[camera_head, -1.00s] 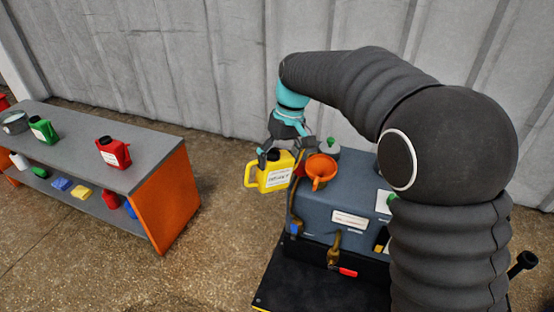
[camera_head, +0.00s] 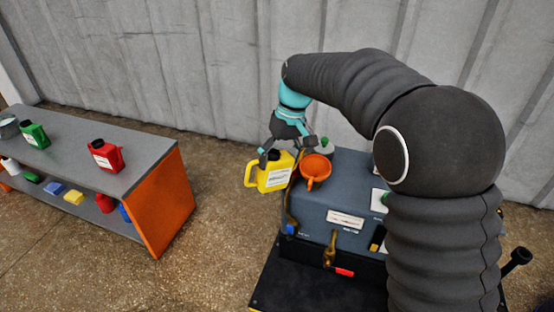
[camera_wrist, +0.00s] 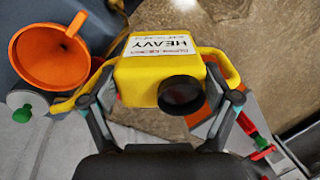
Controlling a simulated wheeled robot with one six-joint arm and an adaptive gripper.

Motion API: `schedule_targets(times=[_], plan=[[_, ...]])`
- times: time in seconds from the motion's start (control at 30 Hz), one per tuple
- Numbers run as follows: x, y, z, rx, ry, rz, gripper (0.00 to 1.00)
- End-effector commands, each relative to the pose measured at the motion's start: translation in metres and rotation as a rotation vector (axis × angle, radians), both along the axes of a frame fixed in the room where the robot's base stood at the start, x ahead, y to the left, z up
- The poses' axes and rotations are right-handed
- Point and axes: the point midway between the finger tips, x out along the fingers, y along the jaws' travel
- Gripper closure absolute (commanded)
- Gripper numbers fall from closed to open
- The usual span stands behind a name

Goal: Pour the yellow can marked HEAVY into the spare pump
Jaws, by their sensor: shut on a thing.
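The yellow can (camera_head: 268,178) is held in the air just left of the spare pump (camera_head: 345,190), roughly upright. In the wrist view the can (camera_wrist: 135,85) shows its HEAVY label and a dark round cap or mouth (camera_wrist: 181,95). My gripper (camera_head: 285,150) is shut on the can, with a finger on each side of it. An orange funnel (camera_head: 316,168) stands on the pump's top, close to the right of the can. The funnel also shows in the wrist view (camera_wrist: 50,60), to the left of the can. The inside of the pump is hidden.
A grey bench (camera_head: 140,165) with orange ends stands at the left. It carries a red can (camera_head: 106,156), a green can (camera_head: 35,135) and a metal pot (camera_head: 8,127), with small items on its lower shelf. Open floor lies between bench and pump. A corrugated wall stands behind.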

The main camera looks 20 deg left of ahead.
Motion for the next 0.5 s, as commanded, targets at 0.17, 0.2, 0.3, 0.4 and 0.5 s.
schedule_targets(times=[0.17, 0.2, 0.3, 0.4, 0.5], plan=[[0.0017, -0.0014, 0.0021, 0.011, 0.014, 0.0, 0.7], [0.0016, -0.0013, 0.0028, 0.014, 0.021, 0.0, 0.7], [0.0014, -0.0012, 0.0046, 0.025, 0.035, -0.001, 0.7], [0.0016, -0.0012, 0.0064, 0.036, 0.049, -0.001, 0.7], [0.0019, -0.0014, 0.0085, 0.047, 0.062, 0.0, 0.7]])
